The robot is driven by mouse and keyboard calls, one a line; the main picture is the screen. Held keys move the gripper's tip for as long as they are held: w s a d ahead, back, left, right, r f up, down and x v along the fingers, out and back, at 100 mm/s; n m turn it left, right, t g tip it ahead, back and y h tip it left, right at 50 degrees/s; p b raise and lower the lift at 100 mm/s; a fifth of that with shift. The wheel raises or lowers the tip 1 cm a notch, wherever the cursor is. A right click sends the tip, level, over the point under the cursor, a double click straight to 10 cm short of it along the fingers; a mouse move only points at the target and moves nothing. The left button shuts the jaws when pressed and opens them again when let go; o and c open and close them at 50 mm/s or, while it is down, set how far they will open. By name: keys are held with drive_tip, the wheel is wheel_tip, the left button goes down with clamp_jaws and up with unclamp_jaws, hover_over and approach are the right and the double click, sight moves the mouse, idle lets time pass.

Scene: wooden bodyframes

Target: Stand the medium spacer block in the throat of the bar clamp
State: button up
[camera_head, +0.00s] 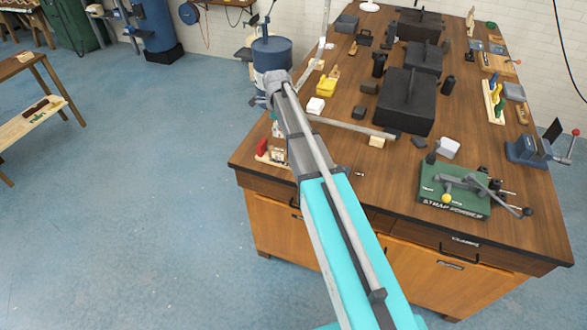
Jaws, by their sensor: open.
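A long grey metal bar (352,126) lies across the left part of the workbench and looks like the bar clamp. A pale wooden block (377,141) is by its right end; I cannot tell whether they touch. My arm covers the bar's left end, and its throat cannot be made out. Another small wooden block (278,154) is at the bench's left edge beside a red item. I cannot tell which block is the medium spacer. My arm reaches up over the left edge of the bench, and I cannot make out my gripper at its far end.
The workbench (330,175) is crowded. A black case (405,100) stands behind the bar. A green-based fixture (455,190) sits at the front right, with a blue vise (525,150) beyond it. Some bare wood shows near the front edge. The blue floor (130,220) at left is clear.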

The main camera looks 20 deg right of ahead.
drive_tip(key=s+n, duration=2.4)
drive_tip(key=s, duration=0.4)
